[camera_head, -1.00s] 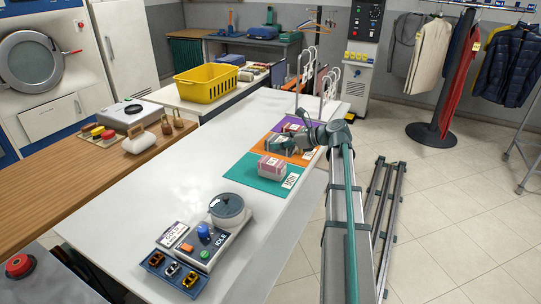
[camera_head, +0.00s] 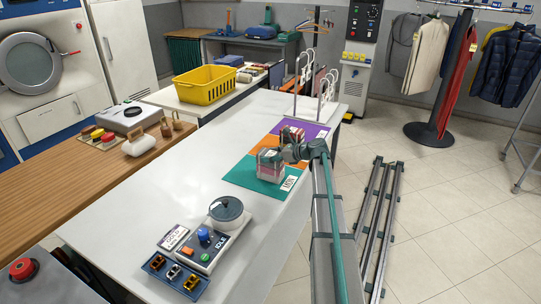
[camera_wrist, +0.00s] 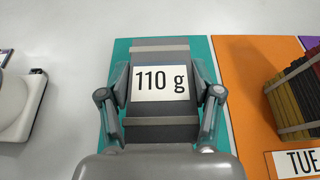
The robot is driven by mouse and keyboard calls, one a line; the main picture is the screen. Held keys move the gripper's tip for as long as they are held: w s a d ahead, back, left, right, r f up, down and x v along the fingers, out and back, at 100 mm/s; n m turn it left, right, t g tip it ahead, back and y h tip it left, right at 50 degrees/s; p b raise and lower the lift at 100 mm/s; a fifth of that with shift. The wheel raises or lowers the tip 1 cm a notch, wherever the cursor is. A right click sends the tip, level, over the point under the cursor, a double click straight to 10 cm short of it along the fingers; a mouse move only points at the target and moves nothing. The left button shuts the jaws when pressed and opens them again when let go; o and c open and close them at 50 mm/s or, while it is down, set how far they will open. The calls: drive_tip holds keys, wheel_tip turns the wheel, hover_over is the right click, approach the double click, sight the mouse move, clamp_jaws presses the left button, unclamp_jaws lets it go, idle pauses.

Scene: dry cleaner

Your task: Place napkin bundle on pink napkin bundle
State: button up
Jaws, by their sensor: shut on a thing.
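My gripper (camera_head: 277,154) is shut on a grey napkin bundle (camera_head: 267,157) with a white label reading "110 g". In the wrist view the grey bundle (camera_wrist: 158,122) sits squarely between the two fingers, over the teal mat. The pink napkin bundle (camera_head: 270,173) lies on the teal mat (camera_head: 240,174), directly below the held bundle. The two look stacked, but I cannot tell whether they touch or a thin gap remains. In the wrist view the held bundle and my gripper hide the pink bundle.
An orange mat (camera_wrist: 255,62) adjoins the teal one, with a purple mat (camera_head: 315,130) beyond. Another banded bundle (camera_wrist: 292,95) stands to the right. A scale-like device (camera_head: 215,240) is at the near end; the white table between is clear.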

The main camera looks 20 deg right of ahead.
drive_tip(key=shift+f, duration=0.2)
drive_tip(key=shift+f, duration=0.15)
drive_tip(key=o, duration=1.2)
drive_tip(key=shift+r, duration=0.2)
drive_tip(key=b+v, duration=0.2)
drive_tip(key=v, duration=1)
drive_tip(key=shift+f, duration=0.2)
